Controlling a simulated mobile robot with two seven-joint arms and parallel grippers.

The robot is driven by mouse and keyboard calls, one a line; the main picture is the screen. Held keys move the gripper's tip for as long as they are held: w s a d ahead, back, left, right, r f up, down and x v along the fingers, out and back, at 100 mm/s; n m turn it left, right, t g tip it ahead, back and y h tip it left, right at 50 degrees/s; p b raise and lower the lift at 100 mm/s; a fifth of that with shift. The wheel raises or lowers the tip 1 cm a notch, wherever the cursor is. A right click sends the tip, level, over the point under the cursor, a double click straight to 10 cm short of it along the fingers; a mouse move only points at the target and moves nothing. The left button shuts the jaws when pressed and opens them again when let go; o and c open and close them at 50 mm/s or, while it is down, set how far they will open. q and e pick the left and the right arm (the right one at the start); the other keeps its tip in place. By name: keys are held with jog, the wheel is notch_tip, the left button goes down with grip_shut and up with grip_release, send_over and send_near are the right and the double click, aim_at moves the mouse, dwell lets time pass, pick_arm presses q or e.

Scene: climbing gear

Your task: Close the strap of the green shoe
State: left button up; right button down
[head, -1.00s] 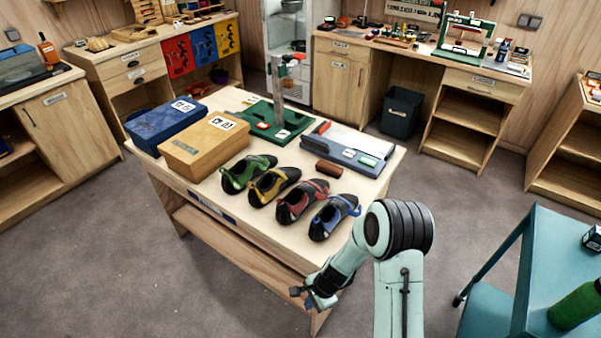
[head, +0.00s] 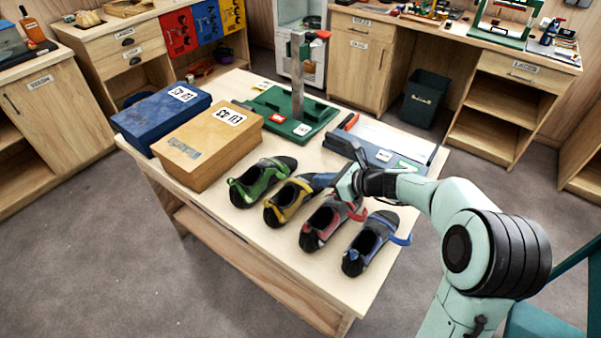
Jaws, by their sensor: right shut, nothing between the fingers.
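The green shoe (head: 262,181) stands on the table at the left end of a row of shoes, black at the toe with green upper parts. Its green strap (head: 268,174) shows near the opening; whether it lies closed is too small to tell. My right gripper (head: 346,180) reaches in from the right. My left gripper is not in view.
The yellow shoe (head: 289,200), red shoe (head: 324,228) and blue shoe (head: 366,245) stand right of the green one. A tan box (head: 205,145) and blue box (head: 160,118) stand left. A green stand with a post (head: 298,80) is behind. The front table edge is clear.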

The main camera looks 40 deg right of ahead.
aim_at(287, 176)
jog(key=x, duration=1)
jog(key=shift+r, duration=0.1)
jog(key=shift+r, duration=0.15)
